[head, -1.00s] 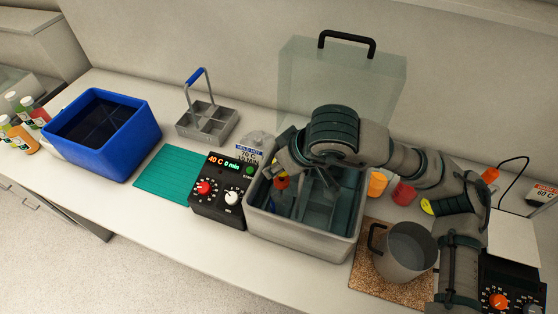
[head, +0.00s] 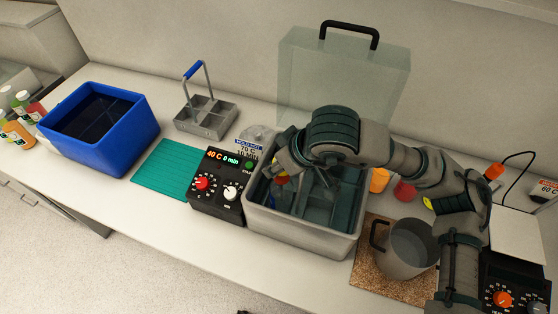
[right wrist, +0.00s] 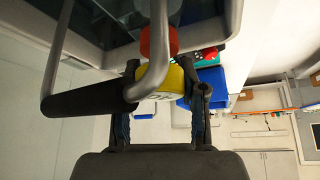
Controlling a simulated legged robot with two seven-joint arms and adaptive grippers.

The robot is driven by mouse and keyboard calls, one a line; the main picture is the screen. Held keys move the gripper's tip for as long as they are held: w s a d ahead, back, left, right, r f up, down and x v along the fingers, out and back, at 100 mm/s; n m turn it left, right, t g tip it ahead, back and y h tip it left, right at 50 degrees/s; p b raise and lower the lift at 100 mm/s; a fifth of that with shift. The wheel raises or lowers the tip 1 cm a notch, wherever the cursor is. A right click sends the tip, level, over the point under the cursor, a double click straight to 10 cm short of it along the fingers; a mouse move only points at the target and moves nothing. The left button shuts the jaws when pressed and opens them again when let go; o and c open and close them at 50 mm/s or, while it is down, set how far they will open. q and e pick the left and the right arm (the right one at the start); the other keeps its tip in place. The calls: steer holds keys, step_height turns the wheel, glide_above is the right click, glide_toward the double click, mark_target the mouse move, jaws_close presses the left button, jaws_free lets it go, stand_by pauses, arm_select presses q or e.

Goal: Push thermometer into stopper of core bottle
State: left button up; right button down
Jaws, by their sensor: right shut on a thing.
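My right gripper (head: 280,168) reaches down over the left part of the grey bath (head: 300,238). In the right wrist view it is shut on a yellow thing with dark marks (right wrist: 178,82), which looks like the thermometer's head. A red stopper-like piece (right wrist: 160,42) lies just beyond the yellow thing; it also shows below the gripper in the head view (head: 281,181). The core bottle under it is hidden by the arm and bath wall, and I cannot tell how deep the thermometer sits. My left gripper is not in view.
A metal handle with a black grip (right wrist: 85,103) crosses close to my right gripper. A control box (head: 217,188), teal mat (head: 165,170), grey caddy (head: 205,120) and blue bin (head: 95,150) stand left. A pot (head: 408,250) stands right. A clear lid (head: 340,80) stands behind.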

steer(key=shift+f+b, duration=0.25)
steer(key=shift+b, duration=0.05)
stand_by(0.4)
steer(key=c, duration=0.6)
jaws_free()
steer(key=shift+r, duration=0.1)
step_height(320, 180, up, 10)
steer(key=shift+f, duration=0.1)
